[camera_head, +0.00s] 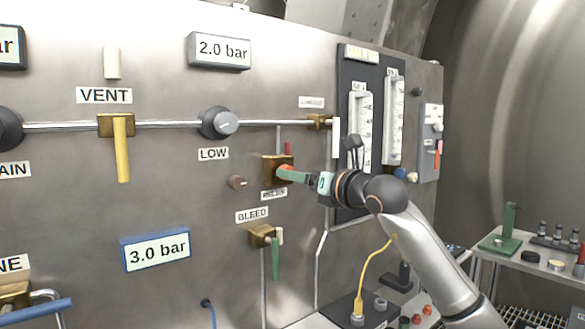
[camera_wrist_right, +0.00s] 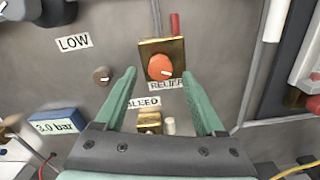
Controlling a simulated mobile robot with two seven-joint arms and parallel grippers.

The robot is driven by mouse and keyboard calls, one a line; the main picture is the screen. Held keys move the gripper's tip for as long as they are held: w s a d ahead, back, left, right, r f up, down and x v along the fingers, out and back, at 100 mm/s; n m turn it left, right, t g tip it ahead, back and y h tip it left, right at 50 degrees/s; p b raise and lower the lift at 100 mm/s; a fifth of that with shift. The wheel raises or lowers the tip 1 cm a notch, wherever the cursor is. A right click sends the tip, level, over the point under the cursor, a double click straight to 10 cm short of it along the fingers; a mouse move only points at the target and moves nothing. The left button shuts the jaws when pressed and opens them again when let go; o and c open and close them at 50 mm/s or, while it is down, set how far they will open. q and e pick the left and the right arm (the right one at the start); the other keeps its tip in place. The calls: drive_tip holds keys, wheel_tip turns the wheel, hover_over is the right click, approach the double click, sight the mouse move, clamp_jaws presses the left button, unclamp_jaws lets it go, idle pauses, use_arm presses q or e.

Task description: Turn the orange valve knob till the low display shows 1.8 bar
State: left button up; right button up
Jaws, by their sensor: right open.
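The orange valve knob (camera_wrist_right: 160,67) sits on a square brass block above a RELIEF label in the right wrist view. In the head view the orange knob (camera_head: 285,171) is mostly hidden behind my right gripper. My right gripper (camera_head: 287,173) has green fingers pointing at the panel. In the right wrist view its open fingers (camera_wrist_right: 160,76) stand left and right of the knob, with gaps on both sides. Whether the tips reach the knob's depth I cannot tell. The low display (camera_head: 219,49), above the LOW knob, reads 2.0 bar. My left gripper is not in view.
The grey LOW knob (camera_head: 219,122) is on a horizontal pipe, left of the gripper. The BLEED valve (camera_head: 264,237) with a green lever is below. A yellow VENT lever (camera_head: 122,150) and a blue 3.0 bar display (camera_head: 155,249) are further left. Gauges (camera_head: 360,125) stand right.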

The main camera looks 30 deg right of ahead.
drive_tip(key=shift+w+a, duration=0.1)
drive_tip(key=shift+w, duration=1.05)
clamp_jaws()
